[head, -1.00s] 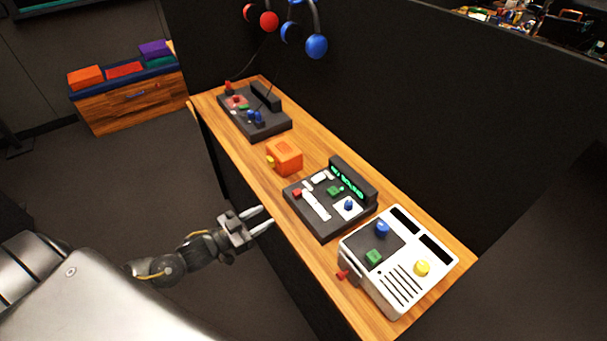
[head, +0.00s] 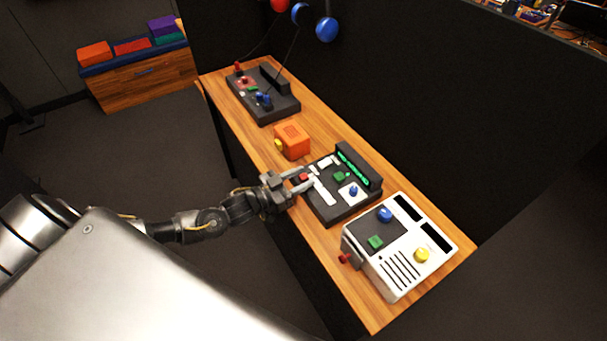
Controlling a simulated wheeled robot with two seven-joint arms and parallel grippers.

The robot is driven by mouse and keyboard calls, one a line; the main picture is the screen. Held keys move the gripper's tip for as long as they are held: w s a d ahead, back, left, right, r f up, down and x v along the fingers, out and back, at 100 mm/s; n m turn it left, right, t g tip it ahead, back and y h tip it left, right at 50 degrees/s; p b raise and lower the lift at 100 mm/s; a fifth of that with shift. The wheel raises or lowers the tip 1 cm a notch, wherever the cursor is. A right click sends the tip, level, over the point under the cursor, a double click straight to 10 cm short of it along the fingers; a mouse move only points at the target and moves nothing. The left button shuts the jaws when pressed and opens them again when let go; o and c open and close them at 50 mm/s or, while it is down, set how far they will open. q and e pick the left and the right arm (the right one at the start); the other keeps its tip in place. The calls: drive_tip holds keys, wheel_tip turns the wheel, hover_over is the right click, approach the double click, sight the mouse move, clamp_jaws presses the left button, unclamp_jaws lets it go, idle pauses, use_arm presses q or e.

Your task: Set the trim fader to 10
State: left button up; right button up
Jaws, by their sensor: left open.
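The dark middle panel (head: 347,208) sits on the wooden bench. It bears a red cap (head: 304,177) at its left edge, a long pale strip (head: 325,191) beside the cap, a green button (head: 339,177), a blue ball (head: 353,190) on a white square, and a raised display (head: 353,166) with green characters too small to read. I cannot tell which part is marked trim. My left gripper (head: 307,176) is open at the panel's left edge, with its fingers on either side of the red cap. I cannot tell whether they touch it. My right gripper is not in view.
An orange box (head: 292,140) with a yellow knob stands close behind the left gripper. A white console (head: 402,272) stands at the near right, and another dark panel (head: 277,107) at the far end. A dark partition (head: 440,120) runs along the bench's back.

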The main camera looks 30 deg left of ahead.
use_arm(q)
drive_tip(key=shift+w+d, duration=0.35)
drive_tip(key=shift+w, duration=0.2)
clamp_jaws()
